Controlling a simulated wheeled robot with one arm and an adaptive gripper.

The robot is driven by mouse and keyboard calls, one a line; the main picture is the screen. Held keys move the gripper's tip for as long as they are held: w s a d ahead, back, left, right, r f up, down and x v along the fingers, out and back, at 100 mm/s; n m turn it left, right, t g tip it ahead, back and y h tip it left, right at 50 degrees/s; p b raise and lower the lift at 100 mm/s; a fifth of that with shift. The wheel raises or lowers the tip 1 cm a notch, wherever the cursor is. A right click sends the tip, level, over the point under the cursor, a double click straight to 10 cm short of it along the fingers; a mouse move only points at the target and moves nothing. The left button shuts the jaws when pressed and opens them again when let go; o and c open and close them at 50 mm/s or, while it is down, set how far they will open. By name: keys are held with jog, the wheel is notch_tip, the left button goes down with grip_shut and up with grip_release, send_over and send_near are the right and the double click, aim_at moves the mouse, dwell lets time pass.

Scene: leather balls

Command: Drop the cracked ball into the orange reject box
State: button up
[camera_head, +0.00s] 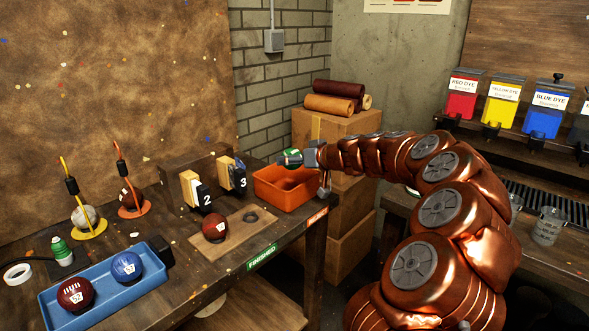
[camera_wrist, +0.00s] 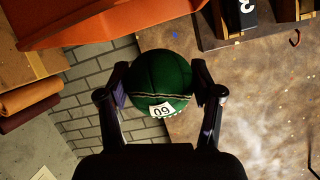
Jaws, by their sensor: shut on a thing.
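My gripper (camera_head: 300,157) is shut on a green ball (camera_head: 290,158), above the rear of the orange reject box (camera_head: 287,199) on the right end of the bench. In the wrist view, the green ball (camera_wrist: 162,75) sits between both fingers, with a numbered white tag and a pale seam line across it. I cannot tell whether that line is a crack. The orange box (camera_wrist: 90,26) shows at the top of that view. The part of the box floor that I see in the head view looks empty.
A dark red ball (camera_head: 215,227) sits on a wooden board left of the box. The blue tray (camera_head: 105,297) holds a red and a blue ball. Numbered stands 2 (camera_head: 195,190) and 3 (camera_head: 232,174) are near the box. Cardboard boxes (camera_head: 345,215) stand behind it.

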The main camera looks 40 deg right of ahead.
jog(key=shift+w+d+f, duration=0.1)
jog(key=shift+w+d, duration=0.15)
jog(key=shift+d, duration=0.15)
jog(key=shift+f, duration=1.7)
jog(key=shift+f+b, duration=0.7)
jog(key=shift+b, duration=0.1)
jog(key=o, duration=1.2)
jog(key=shift+r, duration=0.2)
